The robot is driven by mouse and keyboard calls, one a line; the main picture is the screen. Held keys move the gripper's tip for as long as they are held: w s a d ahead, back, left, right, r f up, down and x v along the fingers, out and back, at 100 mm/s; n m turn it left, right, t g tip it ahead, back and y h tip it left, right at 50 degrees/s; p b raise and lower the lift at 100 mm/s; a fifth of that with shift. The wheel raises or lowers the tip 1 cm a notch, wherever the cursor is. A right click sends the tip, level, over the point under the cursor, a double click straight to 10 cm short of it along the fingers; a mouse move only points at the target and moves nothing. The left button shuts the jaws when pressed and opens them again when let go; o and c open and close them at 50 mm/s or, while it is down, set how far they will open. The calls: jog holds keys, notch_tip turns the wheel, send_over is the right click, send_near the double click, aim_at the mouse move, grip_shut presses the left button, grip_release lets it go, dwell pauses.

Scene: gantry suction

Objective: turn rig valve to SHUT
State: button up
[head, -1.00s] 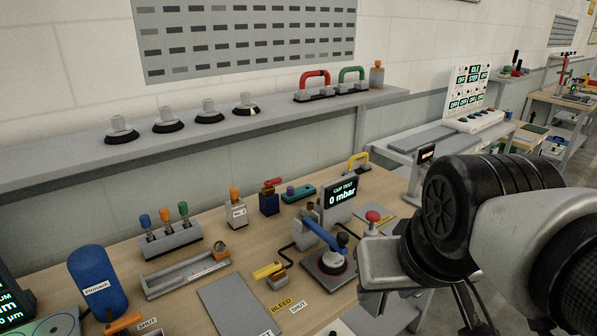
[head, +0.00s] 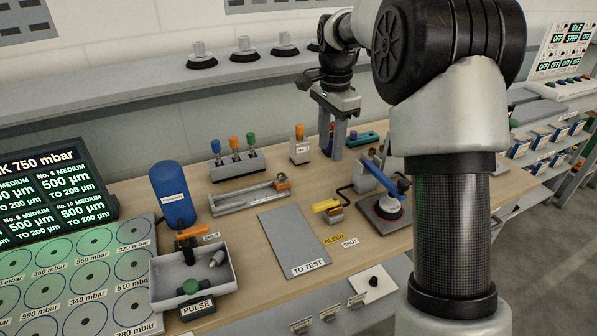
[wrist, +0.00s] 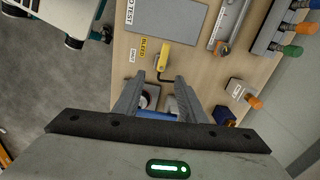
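A valve with a yellow lever (head: 326,205) stands on the bench; its lever points left in the head view, towards the grey TO TEST plate. BLEED (head: 334,239) and SHUT (head: 350,243) labels lie in front of it. In the wrist view the yellow lever (wrist: 163,56) lies just beyond my fingertips, with the BLEED label (wrist: 143,48) to its left. My gripper (head: 333,153) points down above the back of the bench, behind the valve. In the wrist view my gripper (wrist: 161,80) is open, with nothing held between the fingers.
The cup-test rig with a blue arm (head: 384,178) stands right of the valve. A second valve with an orange lever (head: 192,231) stands by the blue reservoir (head: 172,194). A tool rack (head: 237,163) is behind. The grey plate (head: 290,238) is bare.

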notch_tip(320, 180, down, 2)
jog(key=w+a, duration=0.1)
jog(key=w, duration=0.1)
send_near(321, 203)
jog(key=shift+m, duration=0.4)
notch_tip(321, 203, down, 8)
jog(key=shift+w+f, duration=0.1)
grip_shut()
